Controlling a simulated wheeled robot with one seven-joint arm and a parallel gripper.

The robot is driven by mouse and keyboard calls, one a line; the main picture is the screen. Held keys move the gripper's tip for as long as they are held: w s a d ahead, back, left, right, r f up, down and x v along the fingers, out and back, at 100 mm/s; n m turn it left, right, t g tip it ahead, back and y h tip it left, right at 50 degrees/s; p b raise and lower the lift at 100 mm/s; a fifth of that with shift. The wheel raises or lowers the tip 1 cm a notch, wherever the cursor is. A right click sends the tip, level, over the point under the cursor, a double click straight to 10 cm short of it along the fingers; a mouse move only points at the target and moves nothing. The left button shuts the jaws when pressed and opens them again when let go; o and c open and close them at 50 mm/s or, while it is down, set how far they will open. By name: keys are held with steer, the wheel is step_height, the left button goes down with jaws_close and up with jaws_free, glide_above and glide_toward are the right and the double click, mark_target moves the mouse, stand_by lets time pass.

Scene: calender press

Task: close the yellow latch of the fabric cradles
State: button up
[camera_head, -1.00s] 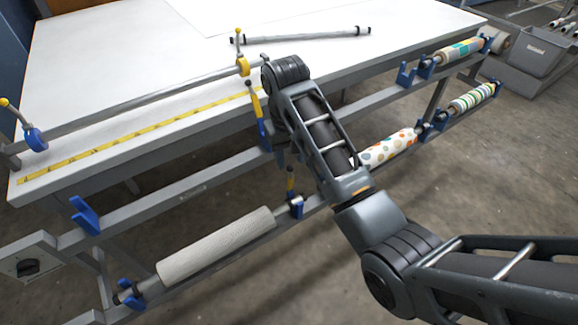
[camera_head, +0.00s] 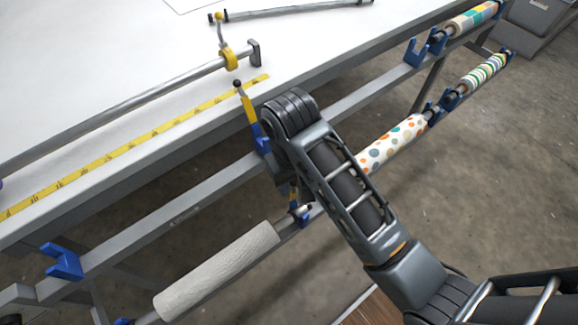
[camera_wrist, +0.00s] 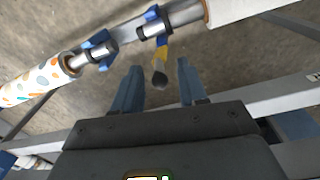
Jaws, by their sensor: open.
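In the wrist view my gripper (camera_wrist: 158,82) is open, with its two blue fingers apart. A yellow latch (camera_wrist: 161,54) with a dark round knob stands out from a blue cradle (camera_wrist: 154,28) toward the gap between the fingertips; nothing is gripped. The cradle is at the end of a pale fabric roll (camera_wrist: 240,8). In the head view my arm hides most of my gripper. A second yellow latch (camera_head: 249,108) stands up from an upper blue cradle (camera_head: 262,142).
The white table (camera_head: 110,60) carries a yellow measuring tape (camera_head: 130,140) and a metal bar with a yellow clamp (camera_head: 230,60). Dotted (camera_head: 393,143) and striped rolls (camera_head: 484,68) lie in rail cradles to the right. Empty blue cradles (camera_head: 62,262) sit on the upper rail.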

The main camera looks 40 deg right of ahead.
steer(key=shift+f, duration=0.25)
steer(key=shift+c, duration=0.2)
jaws_close()
stand_by(0.4)
